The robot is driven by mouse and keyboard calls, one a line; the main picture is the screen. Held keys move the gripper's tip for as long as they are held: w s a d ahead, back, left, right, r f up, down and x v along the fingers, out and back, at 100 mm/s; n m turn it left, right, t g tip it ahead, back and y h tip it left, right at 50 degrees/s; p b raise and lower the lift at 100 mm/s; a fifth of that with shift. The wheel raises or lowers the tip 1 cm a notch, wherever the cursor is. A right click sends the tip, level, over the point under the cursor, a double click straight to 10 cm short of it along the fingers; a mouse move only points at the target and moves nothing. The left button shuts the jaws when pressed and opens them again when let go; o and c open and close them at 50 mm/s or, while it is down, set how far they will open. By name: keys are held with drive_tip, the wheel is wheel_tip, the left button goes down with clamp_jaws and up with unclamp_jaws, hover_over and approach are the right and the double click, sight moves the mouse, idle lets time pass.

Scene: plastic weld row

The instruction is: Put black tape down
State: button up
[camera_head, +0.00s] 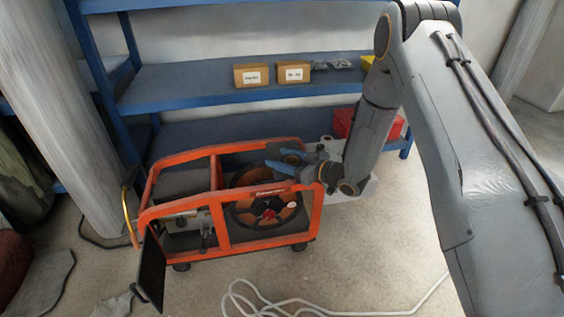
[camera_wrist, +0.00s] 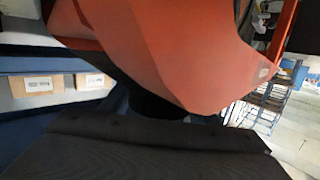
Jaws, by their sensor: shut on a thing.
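My gripper (camera_head: 281,160) is over the upper right part of an orange-framed cart (camera_head: 222,190), its blue fingertips pointing left. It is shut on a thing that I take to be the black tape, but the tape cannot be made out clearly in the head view. In the wrist view a broad dark ribbed surface (camera_wrist: 150,152) fills the bottom, with a dark shape just above it. A large orange-red surface (camera_wrist: 165,50) fills the upper middle, very close to the camera.
A blue shelf rack (camera_head: 215,85) stands behind the cart with two cardboard boxes (camera_head: 252,75) on it. A red box (camera_head: 350,122) is at the right. A white cable (camera_head: 300,305) lies on the floor in front. A pale column (camera_head: 75,120) is at the left.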

drive_tip(key=shift+f, duration=0.4)
drive_tip(key=shift+r, duration=0.1)
drive_tip(key=o, duration=1.1)
drive_tip(key=shift+c, duration=0.2)
